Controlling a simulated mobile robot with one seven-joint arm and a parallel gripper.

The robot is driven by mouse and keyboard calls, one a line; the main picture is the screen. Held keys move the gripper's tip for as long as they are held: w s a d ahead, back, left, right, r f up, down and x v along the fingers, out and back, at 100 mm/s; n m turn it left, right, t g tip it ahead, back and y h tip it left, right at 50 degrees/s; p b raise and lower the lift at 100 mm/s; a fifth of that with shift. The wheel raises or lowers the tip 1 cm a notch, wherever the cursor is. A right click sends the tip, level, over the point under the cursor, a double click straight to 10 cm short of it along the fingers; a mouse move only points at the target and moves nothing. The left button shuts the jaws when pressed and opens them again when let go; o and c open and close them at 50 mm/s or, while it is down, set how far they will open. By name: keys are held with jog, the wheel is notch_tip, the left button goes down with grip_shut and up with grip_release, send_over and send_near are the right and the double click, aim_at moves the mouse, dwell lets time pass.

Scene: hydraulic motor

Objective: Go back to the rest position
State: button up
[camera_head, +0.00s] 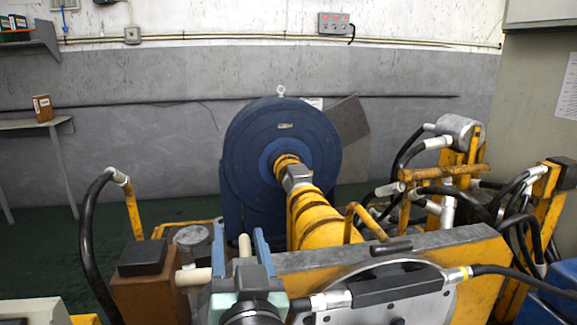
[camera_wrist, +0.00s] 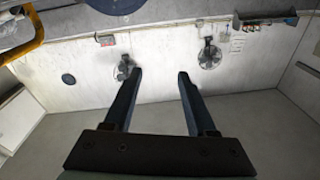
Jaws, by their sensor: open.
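My gripper (camera_head: 239,236) is at the lower middle of the head view, in front of the machine, with its two blue fingers pointing up and away. In the wrist view my gripper (camera_wrist: 160,76) shows two dark fingers spread apart with nothing between them. The hydraulic motor is a large blue round housing (camera_head: 250,135) with a thick yellow shaft (camera_head: 315,215) running towards me. In the head view the fingers overlap the area left of the shaft; the distance between them cannot be told.
Yellow frames with black hoses (camera_head: 440,190) stand at the right. A black hose (camera_head: 87,235) curves at the left. A control box (camera_head: 336,23) hangs on the back wall.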

jog(key=s+d+r+g+h, duration=0.1)
jog(key=s+d+r+h, duration=0.1)
jog(key=d+h, duration=0.35)
jog(key=s+r+t+p, duration=0.3)
jog(key=s+r, duration=0.1)
jog(key=r, duration=0.7)
jog(key=s+r+t+y+p, duration=0.1)
jog(key=s+r+t+p, duration=0.2)
jog(key=r, duration=0.8)
jog(key=s+d+r+t+p, duration=0.1)
jog(key=s+r+t+p, duration=0.2)
jog(key=r, duration=0.8)
jog(key=s, duration=0.2)
jog(key=shift+s+r+t, duration=0.35)
jog(key=shift+r+t, duration=0.05)
jog(key=shift+d, duration=0.1)
